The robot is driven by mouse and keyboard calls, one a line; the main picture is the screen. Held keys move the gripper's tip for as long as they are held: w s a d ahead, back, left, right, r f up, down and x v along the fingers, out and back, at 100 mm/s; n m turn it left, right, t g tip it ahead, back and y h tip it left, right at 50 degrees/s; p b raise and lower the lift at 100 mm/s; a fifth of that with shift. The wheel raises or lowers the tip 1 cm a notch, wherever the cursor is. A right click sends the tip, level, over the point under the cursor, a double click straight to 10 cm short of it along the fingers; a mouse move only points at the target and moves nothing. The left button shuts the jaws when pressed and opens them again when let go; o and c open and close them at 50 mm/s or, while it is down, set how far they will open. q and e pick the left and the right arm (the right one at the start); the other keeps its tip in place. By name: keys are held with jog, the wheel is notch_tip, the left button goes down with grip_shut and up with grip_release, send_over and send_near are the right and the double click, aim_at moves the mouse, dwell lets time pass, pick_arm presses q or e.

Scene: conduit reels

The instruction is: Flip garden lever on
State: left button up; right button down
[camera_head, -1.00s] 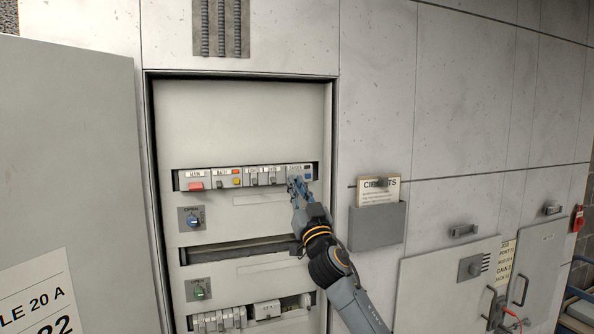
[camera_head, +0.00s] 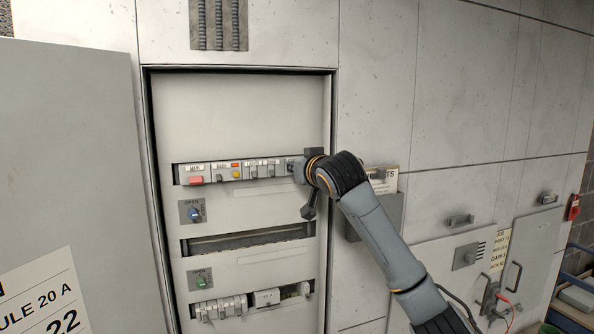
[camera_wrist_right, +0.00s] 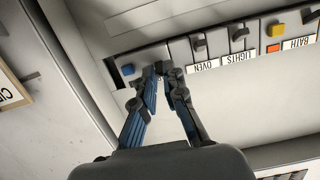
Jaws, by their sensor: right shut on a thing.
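The top breaker row (camera_head: 250,171) sits in the open cabinet panel, and its right end is covered by my right arm in the head view. In the wrist view, which is turned upside down, the end breaker with a blue button (camera_wrist_right: 127,69) is beside the one labelled OVEN. Its own label is hidden, but its place at the row's end fits the garden breaker. My right gripper (camera_wrist_right: 162,70) is shut at this breaker, its fingertips together on the lever. The fingers mostly hide the lever, so its position cannot be told. My left gripper is out of view.
The OVEN lever (camera_wrist_right: 198,43) and LIGHTS lever (camera_wrist_right: 239,35) stand close beside my fingers. The main breaker's red lever (camera_head: 196,180) is at the row's left end. A grey cabinet door (camera_head: 70,160) stands at left. A card holder (camera_head: 388,215) is partly behind my arm.

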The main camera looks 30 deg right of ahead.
jog(key=shift+r+g, duration=0.3)
jog(key=c, duration=1.5)
grip_release()
jog(key=shift+o, duration=0.4)
jog(key=shift+w+f, duration=0.1)
jog(key=v, duration=1.2)
